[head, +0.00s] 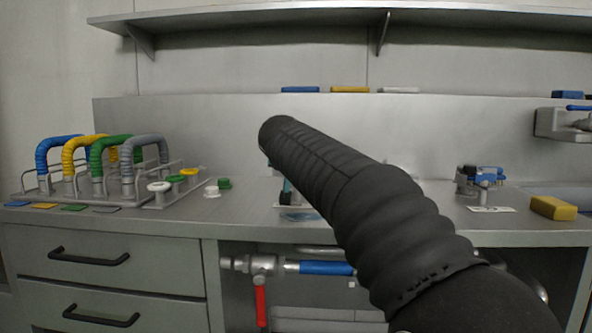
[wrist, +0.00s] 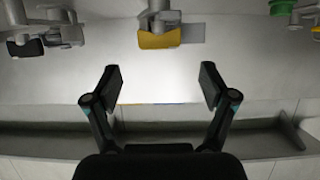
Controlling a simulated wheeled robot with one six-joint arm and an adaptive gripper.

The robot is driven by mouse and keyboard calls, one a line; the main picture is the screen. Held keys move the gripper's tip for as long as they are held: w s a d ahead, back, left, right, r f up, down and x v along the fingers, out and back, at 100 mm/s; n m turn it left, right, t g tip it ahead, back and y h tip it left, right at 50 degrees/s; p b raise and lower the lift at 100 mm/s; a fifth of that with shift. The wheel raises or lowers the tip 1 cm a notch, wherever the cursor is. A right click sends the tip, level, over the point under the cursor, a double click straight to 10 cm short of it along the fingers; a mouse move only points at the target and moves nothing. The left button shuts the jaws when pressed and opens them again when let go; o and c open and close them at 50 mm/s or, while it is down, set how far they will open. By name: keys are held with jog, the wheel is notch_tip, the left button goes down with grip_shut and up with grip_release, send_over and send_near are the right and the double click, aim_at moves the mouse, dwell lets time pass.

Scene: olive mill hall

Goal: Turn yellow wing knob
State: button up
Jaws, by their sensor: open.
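In the wrist view a yellow wing-shaped knob (wrist: 159,39) sits on a grey metal fitting at the top middle. My gripper (wrist: 160,84) is open and empty, its two black fingers spread wide. The knob lies above the gap between the fingertips in the picture, apart from them. In the head view my black arm crosses the middle of the bench and hides most of my gripper and this knob.
A dark-handled fitting (wrist: 28,46) and a green-handled one (wrist: 283,6) flank the knob. On the bench stand a rack of coloured hoses (head: 97,155), a blue-handled valve (head: 480,178) and a yellow block (head: 553,207). A shelf (head: 300,17) runs overhead.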

jog(key=shift+v, duration=2.4)
